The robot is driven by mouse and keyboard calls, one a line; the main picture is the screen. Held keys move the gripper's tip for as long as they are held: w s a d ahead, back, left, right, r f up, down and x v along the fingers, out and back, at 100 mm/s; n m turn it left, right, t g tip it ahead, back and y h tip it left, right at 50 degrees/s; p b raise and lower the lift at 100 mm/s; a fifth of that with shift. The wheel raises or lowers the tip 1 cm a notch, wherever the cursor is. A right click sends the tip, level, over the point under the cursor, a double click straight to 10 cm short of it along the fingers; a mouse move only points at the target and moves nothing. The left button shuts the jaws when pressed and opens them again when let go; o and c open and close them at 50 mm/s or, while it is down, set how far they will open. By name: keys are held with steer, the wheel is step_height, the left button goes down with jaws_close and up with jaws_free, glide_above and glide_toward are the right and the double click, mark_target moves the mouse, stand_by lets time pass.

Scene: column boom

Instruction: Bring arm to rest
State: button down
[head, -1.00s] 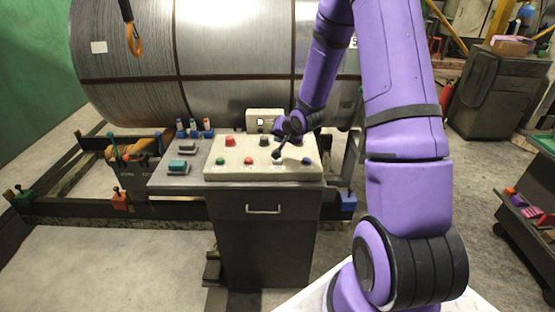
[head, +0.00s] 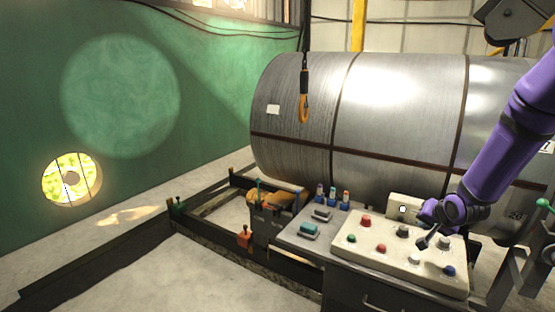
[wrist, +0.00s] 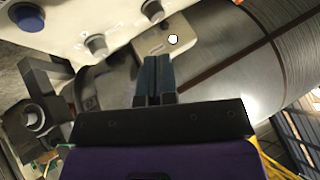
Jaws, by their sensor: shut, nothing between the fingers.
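My purple arm (head: 512,132) reaches in from the right edge of the head view. My gripper (head: 422,243) is just over the right part of a pale control panel (head: 385,268), pointing down and to the left. The panel carries red, green, grey and blue knobs and buttons. In the wrist view my gripper (wrist: 158,60) is shut with its fingers together and nothing between them. The panel (wrist: 60,15) fills the top left there, with a blue knob (wrist: 28,17) and grey knobs. I cannot tell whether the fingertips touch anything.
A dark grey cabinet (head: 340,292) carries the panel. Open floor (head: 150,285) lies at the left, before a green wall (head: 215,80).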

steer(key=s+a+r+n+g+h, duration=0.15)
steer(key=s+a+r, duration=0.25)
steer(key=s+r, duration=0.45)
steer(key=s+a+r+n, duration=0.2)
steer(key=s+a+r, duration=0.3)
steer(key=r, duration=0.6)
steer(key=s+a+r+n+g+y, duration=0.1)
steer(key=s+a+r+n, duration=0.1)
steer(key=s, duration=0.8)
steer(key=s+a+r+n+g+y, duration=0.1)
steer(key=s+a+r, duration=0.3)
steer(key=s, duration=0.5)
steer(key=shift+s+n, duration=0.4)
steer(key=shift+n, duration=0.15)
